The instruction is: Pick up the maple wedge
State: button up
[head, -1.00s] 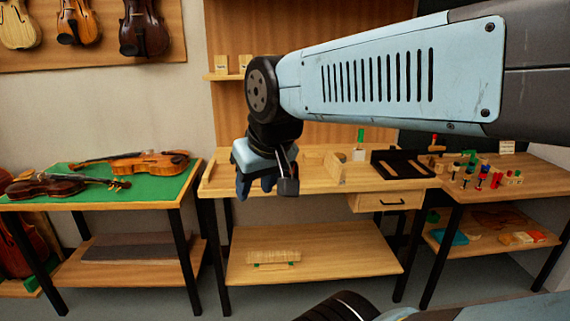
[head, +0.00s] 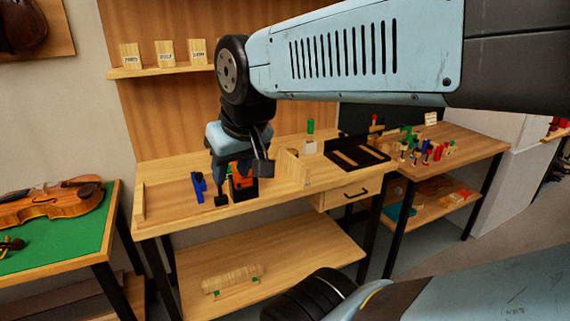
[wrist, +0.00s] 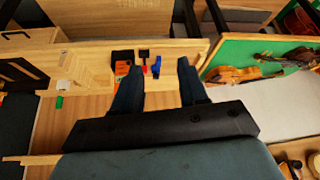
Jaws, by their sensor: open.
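I cannot pick out the maple wedge for certain in either view. Pale wooden pieces (head: 290,168) stand on the workbench (head: 165,172) right of my gripper, but their shape is too small to tell as a wedge. My gripper (wrist: 159,68) is open and empty, with its two dark fingers apart. In the head view my gripper (head: 240,172) hangs in front of the bench's left half and partly hides an orange item (head: 243,180) in a black holder. In the wrist view, a blue tool (wrist: 156,66) shows between the fingertips.
A black tray (head: 357,153) lies on the bench's right. A green table (head: 75,222) with violins stands left. A side table (head: 465,142) holds several small coloured tools. The bench's left end is fairly clear.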

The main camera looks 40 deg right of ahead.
jog(key=shift+w, duration=0.3)
